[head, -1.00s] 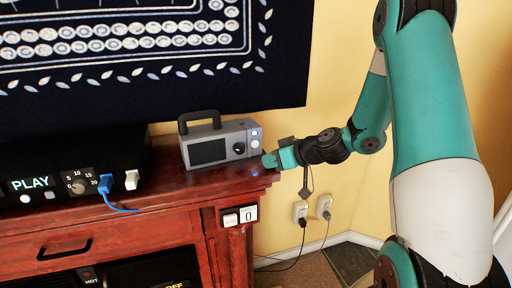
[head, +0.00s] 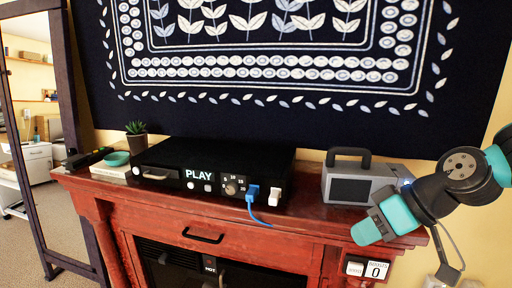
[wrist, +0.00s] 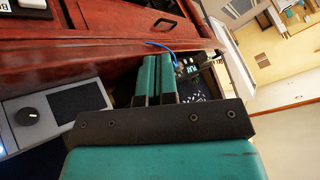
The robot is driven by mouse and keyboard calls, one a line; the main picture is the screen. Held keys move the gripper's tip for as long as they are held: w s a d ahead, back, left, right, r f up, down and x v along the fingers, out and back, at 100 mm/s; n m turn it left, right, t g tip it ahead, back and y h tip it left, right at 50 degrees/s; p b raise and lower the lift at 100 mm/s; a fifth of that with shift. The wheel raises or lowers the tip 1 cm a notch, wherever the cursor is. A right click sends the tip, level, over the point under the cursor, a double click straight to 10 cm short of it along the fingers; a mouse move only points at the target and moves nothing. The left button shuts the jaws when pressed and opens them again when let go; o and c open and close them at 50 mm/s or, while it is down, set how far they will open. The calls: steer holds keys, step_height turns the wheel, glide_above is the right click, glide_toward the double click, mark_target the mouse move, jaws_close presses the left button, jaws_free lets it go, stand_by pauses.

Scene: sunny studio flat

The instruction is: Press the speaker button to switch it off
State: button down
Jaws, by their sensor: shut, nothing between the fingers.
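The speaker is a grey box with a dark handle (head: 352,180), standing upright at the right end of the red cabinet's top. Its right front, with the knob and button, is mostly hidden behind my arm in the head view. The wrist view shows the speaker (wrist: 55,108) at left, with its dark screen and round knob; a bluish-white glow at the left edge may be the lit button, cut off. My gripper (head: 362,234) has its teal fingers together and empty, in front of the speaker and apart from it. Its fingers also show in the wrist view (wrist: 157,78).
The red cabinet (head: 150,200) carries a black PLAY unit (head: 215,150) with a blue plug (head: 252,191) and white plug (head: 273,194). A plant (head: 136,138) and teal bowl (head: 117,158) stand left. A switch plate (head: 368,268) is below my gripper. A mirror stands far left.

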steer(key=s+a+r+g+h, duration=0.1)
steer(key=s+a+g, duration=0.1)
steer(key=s, duration=0.6)
steer(key=s+a+r+g+h, duration=0.1)
steer(key=s+a+r+h, duration=0.1)
steer(key=s, duration=0.5)
steer(key=shift+s+a+r+n+g, duration=0.15)
steer(key=shift+s+a+n+g, duration=0.15)
steer(key=shift+s+g, duration=0.1)
steer(key=shift+w, duration=0.1)
